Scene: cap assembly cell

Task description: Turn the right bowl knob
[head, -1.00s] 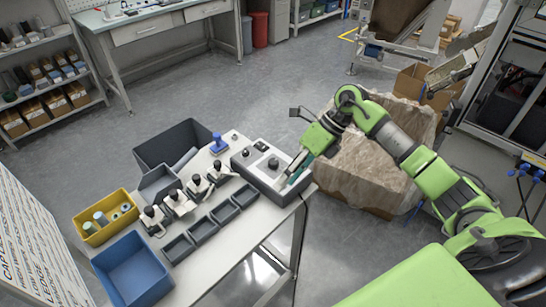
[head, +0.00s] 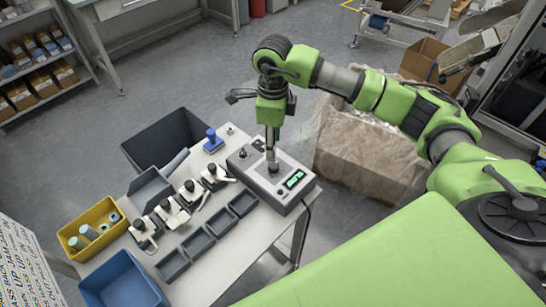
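A grey control box (head: 259,185) with a green lit display (head: 294,179) sits at the far right end of the white table. A dark knob (head: 243,155) stands on its left part. My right gripper (head: 272,163) points straight down over the middle of the box. Its fingertips are at a dark round knob (head: 273,170) close to the display, which they partly cover. The fingers show as one narrow column, so I cannot tell whether they are shut on the knob. My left gripper is not in view.
The white table (head: 232,252) also holds several black-handled devices (head: 167,208), small dark trays (head: 198,243), a blue bin (head: 123,285), a yellow bin (head: 70,232) and a blue stamp-like piece (head: 213,137). A wrapped crate (head: 365,160) stands behind.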

